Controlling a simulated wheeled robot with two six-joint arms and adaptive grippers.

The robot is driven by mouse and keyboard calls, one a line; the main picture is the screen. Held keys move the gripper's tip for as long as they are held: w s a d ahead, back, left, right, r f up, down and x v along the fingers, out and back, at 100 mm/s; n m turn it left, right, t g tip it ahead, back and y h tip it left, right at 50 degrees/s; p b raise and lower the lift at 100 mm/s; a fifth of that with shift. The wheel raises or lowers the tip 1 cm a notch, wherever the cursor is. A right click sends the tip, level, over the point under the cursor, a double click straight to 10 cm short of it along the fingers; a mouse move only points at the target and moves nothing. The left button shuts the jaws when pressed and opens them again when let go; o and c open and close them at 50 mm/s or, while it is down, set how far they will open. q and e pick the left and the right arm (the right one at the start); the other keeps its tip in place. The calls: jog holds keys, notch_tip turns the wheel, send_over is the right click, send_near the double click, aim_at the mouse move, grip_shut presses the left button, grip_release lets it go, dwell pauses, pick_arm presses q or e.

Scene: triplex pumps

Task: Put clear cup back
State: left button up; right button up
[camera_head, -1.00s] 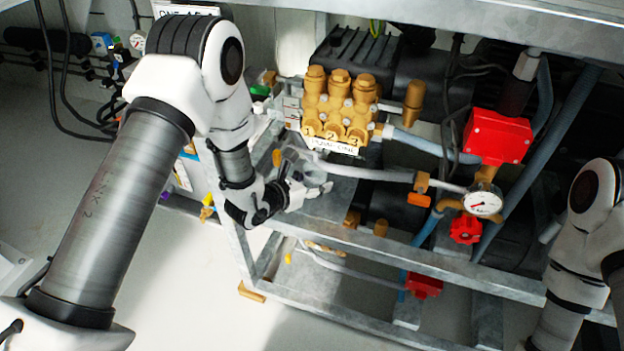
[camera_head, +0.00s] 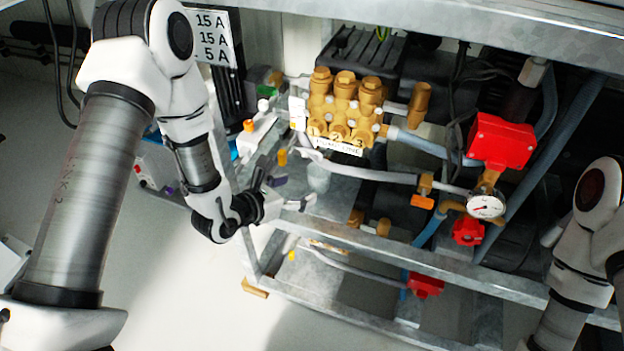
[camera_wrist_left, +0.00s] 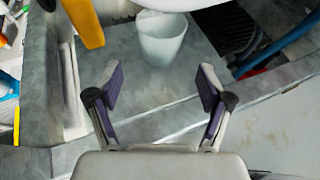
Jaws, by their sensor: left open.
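The clear cup (camera_head: 318,178) stands upright on the grey metal shelf of the pump frame, below the brass pump head. In the left wrist view the cup (camera_wrist_left: 161,42) is beyond my fingertips, apart from them, with a pale hose crossing just above it. My left gripper (camera_head: 291,190) is open and empty, to the left of and in front of the cup. Its two fingers (camera_wrist_left: 162,88) show spread wide in the left wrist view. My right arm shows at the right edge, but its gripper is out of view.
The brass pump head (camera_head: 344,108) and the pale hose (camera_head: 365,176) lie close to the cup. A pressure gauge (camera_head: 486,206) and red valve parts are to the right. An orange-yellow post (camera_wrist_left: 83,22) stands left of the cup. Open floor (camera_head: 190,300) lies in front of the frame.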

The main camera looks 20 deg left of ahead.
pick_arm(q)
jog(key=v, duration=0.3)
jog(key=shift+s+a+r, duration=0.1)
jog(key=shift+s, duration=0.2)
jog(key=s+d+f+m+g+h, duration=0.1)
jog(key=s+d+f+m+g, duration=0.3)
jog(key=s, duration=0.4)
jog(key=s+d+f+m+g+h, duration=0.1)
jog(key=s+d+f+m+g, duration=0.15)
jog(key=s+g, duration=0.35)
jog(key=s+d+f+m+g+h, duration=0.1)
jog(key=s+d+f+m+g, duration=0.2)
jog(key=s, duration=0.6)
jog(key=s+a+f+m+g+y, duration=0.4)
jog(key=s+a+m+g+y, duration=0.15)
jog(key=s+a+m, duration=0.4)
jog(key=w+a+f+m+t+y, duration=0.2)
jog(key=w+f+m+t, duration=0.4)
jog(key=m, duration=0.6)
jog(key=shift+w+a+f+y, duration=0.2)
jog(key=shift+w+a+y, duration=0.15)
jog(key=shift+w, duration=0.35)
